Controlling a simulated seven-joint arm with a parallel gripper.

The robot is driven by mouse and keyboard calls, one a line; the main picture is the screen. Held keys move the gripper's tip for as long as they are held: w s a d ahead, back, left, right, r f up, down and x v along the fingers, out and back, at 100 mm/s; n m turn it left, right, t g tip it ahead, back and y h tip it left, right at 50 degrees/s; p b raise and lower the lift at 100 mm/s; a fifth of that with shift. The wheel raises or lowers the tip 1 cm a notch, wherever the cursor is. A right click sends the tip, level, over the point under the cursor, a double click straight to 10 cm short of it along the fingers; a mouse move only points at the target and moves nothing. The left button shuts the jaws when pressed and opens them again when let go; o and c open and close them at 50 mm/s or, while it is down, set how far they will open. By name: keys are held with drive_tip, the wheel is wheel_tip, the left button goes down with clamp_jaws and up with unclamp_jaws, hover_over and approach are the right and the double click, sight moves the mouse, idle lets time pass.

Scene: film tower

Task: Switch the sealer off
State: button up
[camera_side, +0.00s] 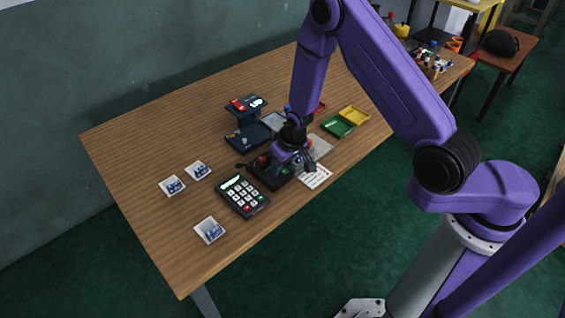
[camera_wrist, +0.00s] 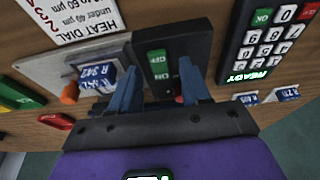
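The sealer's dark switch block (camera_wrist: 195,40) is in the wrist view. A green patch marked OFF (camera_wrist: 158,60) is on it, with smaller lettering just below. In the side view the dark block (camera_side: 268,178) lies beside the keypad, partly under my gripper (camera_side: 290,160). In the wrist view my gripper (camera_wrist: 160,72) has its two blue fingers apart, one on each side of the lettering, with nothing seen between them. Whether the fingers touch the block cannot be told. The hidden lower part of the block is behind the fingers.
A keypad (camera_wrist: 266,40) reading READY stands beside the block. A grey plate (camera_wrist: 50,72) carries a labelled packet (camera_wrist: 98,78) and an orange knob (camera_wrist: 70,93). A HEAT DIAL card (camera_wrist: 75,18) lies near. Green (camera_side: 337,126) and yellow (camera_side: 354,115) trays stand behind.

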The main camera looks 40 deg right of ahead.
drive_tip(key=v, duration=1.7)
drive_tip(key=shift+r, duration=0.2)
drive_tip(key=s+d+r+n+g, duration=0.1)
drive_tip(key=s+n, duration=0.3)
drive_tip(key=s, duration=0.4)
drive_tip(key=s+d+r+n+g, duration=0.1)
drive_tip(key=s+r+n, duration=0.3)
drive_tip(key=s, duration=0.5)
drive_tip(key=s+d+r+n+g, duration=0.1)
drive_tip(key=s+r+n, duration=0.2)
drive_tip(key=s, duration=0.5)
drive_tip(key=shift+s+n, duration=0.35)
drive_tip(key=shift+n, duration=0.45)
